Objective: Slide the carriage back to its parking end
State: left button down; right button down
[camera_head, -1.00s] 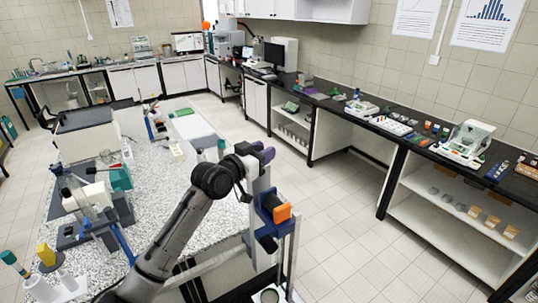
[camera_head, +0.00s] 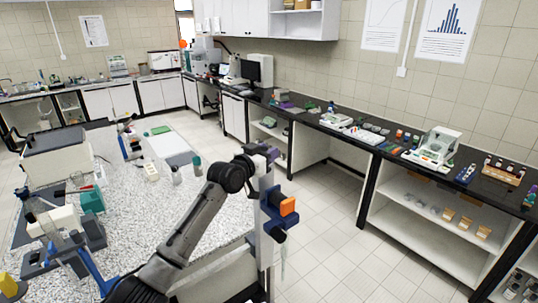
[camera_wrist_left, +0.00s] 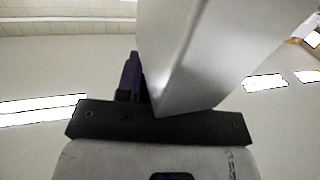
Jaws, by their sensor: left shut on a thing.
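My dark left arm comes in from the lower left in the head view. My left gripper (camera_head: 270,198) is at a blue piece with an orange block (camera_head: 288,206), beside a pale upright. This piece may be the carriage, but its rail and parking end are not clear. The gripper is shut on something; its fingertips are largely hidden. In the left wrist view, a broad silver-grey part (camera_wrist_left: 205,45) rises over the black crossbar of the gripper, with a dark purple part beside it. My right gripper does not show.
The speckled worktop (camera_head: 140,215) fills the lower left, with a teal block (camera_head: 92,200) and grey apparatus on it. A black-topped wall bench (camera_head: 330,128) with open shelves runs along the right. The tiled floor (camera_head: 345,230) between them is clear.

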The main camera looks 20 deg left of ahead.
pick_arm(q)
jog(key=shift+d+f, duration=0.1)
jog(key=shift+f, duration=0.1)
jog(key=c, duration=1.1)
grip_release()
jog(key=shift+w, duration=0.15)
jog(key=o, duration=0.4)
jog(key=shift+d+r, duration=0.1)
jog(key=shift+r, duration=0.1)
jog(key=shift+c, duration=0.2)
jog(key=b+v, duration=0.3)
jog(key=v, duration=1)
jog(key=shift+s, duration=0.35)
